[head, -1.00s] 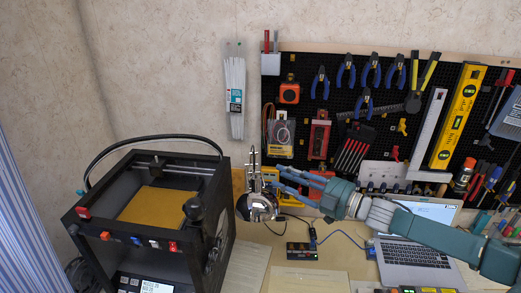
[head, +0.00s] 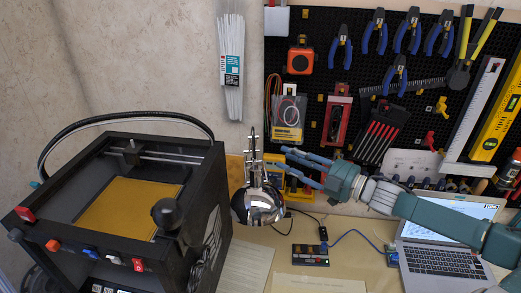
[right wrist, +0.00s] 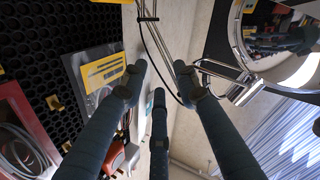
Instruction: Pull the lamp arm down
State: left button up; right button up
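The lamp is chrome, with a shiny round head (head: 258,205) hanging beside the printer and a thin lamp arm (head: 253,150) rising above it. My right gripper (head: 286,163) is just right of the lamp arm, above and right of the head, its fingers pointing left. In the right wrist view the lamp head (right wrist: 288,55) is at upper right, with thin metal rods of the lamp arm (right wrist: 237,40) near it. My right fingers (right wrist: 160,80) are spread apart with no object held between them. Contact with the lamp cannot be told. My left gripper is not in view.
A black 3D printer (head: 195,215) stands left of the lamp. An open laptop (head: 440,262) is on the desk under my right arm. A pegboard (head: 350,100) with tools hangs behind. A small device with a blue cable (head: 310,254) lies on the desk.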

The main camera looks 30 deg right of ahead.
jog(key=p+x, duration=0.3)
jog(key=x, duration=0.7)
jog(key=shift+w+a, duration=0.2)
jog(key=shift+w, duration=0.15)
jog(key=shift+c, duration=0.2)
grip_shut()
